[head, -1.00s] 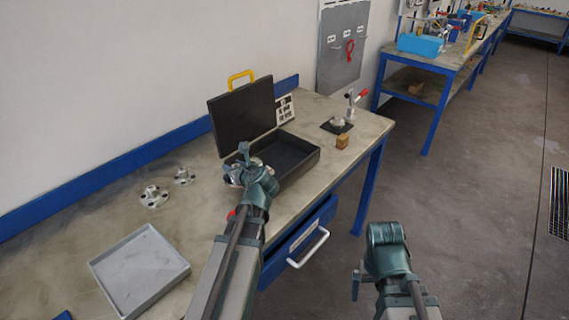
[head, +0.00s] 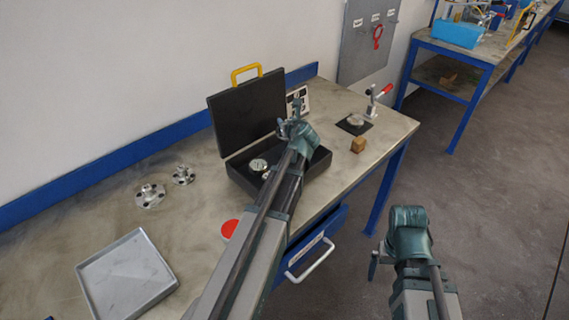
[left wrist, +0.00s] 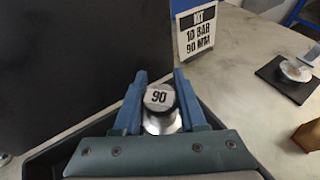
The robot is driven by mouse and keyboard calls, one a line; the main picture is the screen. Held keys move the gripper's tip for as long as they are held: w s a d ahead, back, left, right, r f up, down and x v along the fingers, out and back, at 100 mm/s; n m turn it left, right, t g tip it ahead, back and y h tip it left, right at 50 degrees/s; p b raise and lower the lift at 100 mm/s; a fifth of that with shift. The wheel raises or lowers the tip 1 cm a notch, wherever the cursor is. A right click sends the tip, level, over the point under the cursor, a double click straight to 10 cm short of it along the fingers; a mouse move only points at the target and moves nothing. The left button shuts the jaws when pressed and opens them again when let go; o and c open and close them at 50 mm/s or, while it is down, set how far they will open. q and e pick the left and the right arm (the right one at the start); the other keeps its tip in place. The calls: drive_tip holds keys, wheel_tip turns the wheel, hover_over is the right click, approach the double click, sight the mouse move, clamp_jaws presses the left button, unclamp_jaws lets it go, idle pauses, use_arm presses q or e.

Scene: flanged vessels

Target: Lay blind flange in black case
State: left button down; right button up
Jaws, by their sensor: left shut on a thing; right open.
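The black case (head: 236,172) stands open on the bench, its lid (head: 247,110) upright at the back. My left gripper (head: 290,127) is over the case's far right part. In the left wrist view the gripper (left wrist: 160,82) is shut on the blind flange (left wrist: 159,97), a round metal piece marked "90", between blue fingers. The flange's lower part is hidden, so I cannot tell whether it touches the case floor. A round pale metal piece (head: 258,165) shows inside the case on the left. My right gripper (head: 375,263) is open and empty, off the bench's front.
Two flanged metal parts (head: 150,195) (head: 183,175) stand left of the case. A grey tray (head: 125,275) lies front left. A red disc (head: 229,228) is beside my left arm. A label card (head: 298,101), wooden block (head: 358,145) and clamp (head: 377,98) stand to the right.

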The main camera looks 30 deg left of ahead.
use_arm(q)
drive_tip(key=shift+f+b, duration=5)
drive_tip(key=shift+b, duration=0.05)
drive_tip(key=shift+f, duration=0.1)
drive_tip(key=shift+c, duration=2.3)
unclamp_jaws()
drive_tip(key=shift+r, duration=0.25)
drive_tip(key=p+v, duration=0.4)
drive_tip(key=v, duration=0.8)
drive_tip(key=shift+f+p, duration=0.1)
drive_tip(key=shift+p, duration=0.2)
